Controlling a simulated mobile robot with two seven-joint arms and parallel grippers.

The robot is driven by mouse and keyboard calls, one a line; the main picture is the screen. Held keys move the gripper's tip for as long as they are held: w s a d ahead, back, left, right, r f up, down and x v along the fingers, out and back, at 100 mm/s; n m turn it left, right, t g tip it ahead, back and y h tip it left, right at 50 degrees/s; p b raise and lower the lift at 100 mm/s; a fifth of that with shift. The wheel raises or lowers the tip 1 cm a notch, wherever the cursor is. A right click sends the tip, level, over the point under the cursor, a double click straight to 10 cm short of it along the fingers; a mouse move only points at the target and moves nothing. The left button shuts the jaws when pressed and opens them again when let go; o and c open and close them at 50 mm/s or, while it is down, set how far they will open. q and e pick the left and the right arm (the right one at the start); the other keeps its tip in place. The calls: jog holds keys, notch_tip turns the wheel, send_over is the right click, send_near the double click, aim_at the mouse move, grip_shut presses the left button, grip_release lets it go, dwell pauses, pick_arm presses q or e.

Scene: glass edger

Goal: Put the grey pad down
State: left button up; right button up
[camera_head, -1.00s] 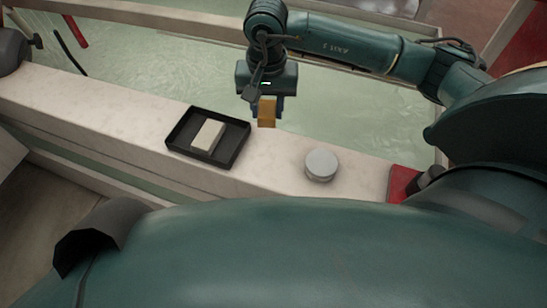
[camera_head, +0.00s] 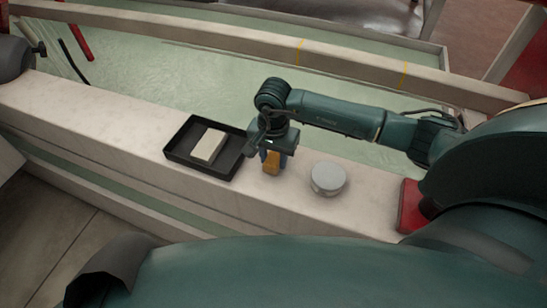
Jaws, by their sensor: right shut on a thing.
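I cannot tell whether the block touches the ledge. The black tray (camera_head: 230,169) lies just left of the gripper and holds a pale grey-white pad (camera_head: 208,144), flat inside it. No gripper is on that pad. My left gripper is not in view.
Behind the ledge is a trough of greenish water (camera_head: 190,75). A red item (camera_head: 411,207) lies at the ledge's right end, beside my arm. Ledge left of the tray is bare, and a dark hose (camera_head: 73,62) hangs over the water farther left.

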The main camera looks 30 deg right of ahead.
jog(key=shift+f, duration=0.4)
jog(key=o, duration=1)
jog(key=shift+c, duration=0.2)
